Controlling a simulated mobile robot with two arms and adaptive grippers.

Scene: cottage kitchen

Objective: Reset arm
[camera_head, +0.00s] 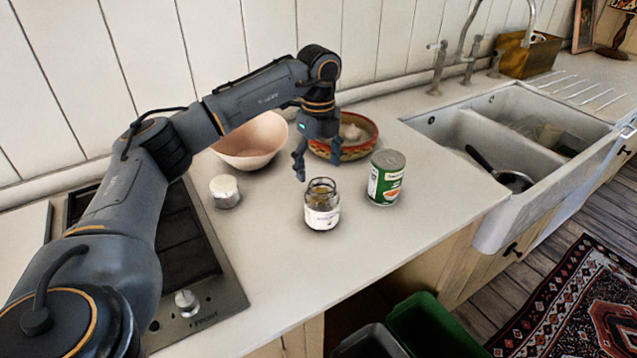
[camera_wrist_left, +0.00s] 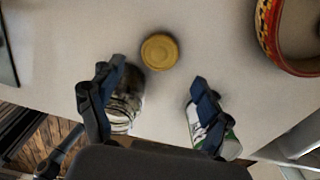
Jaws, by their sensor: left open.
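My left gripper (camera_head: 318,163) hangs over the counter, fingers down, just behind and above an open glass jar. Its two fingers are apart with nothing between them, as the left wrist view (camera_wrist_left: 150,103) also shows. The glass jar (camera_head: 322,209) stands upright with a white label and dark contents; it shows beside the left finger in the wrist view (camera_wrist_left: 128,92). A round gold lid (camera_wrist_left: 159,51) is on the counter side of the wrist view, beyond the fingers. My right gripper is not in view.
A green can (camera_head: 386,179) stands right of the jar. A patterned bowl (camera_head: 359,151) and a pink bowl (camera_head: 248,148) are behind. A small lidded jar (camera_head: 225,192) stands left, near the hob (camera_head: 226,279). The sink (camera_head: 487,140) is right. The front counter is clear.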

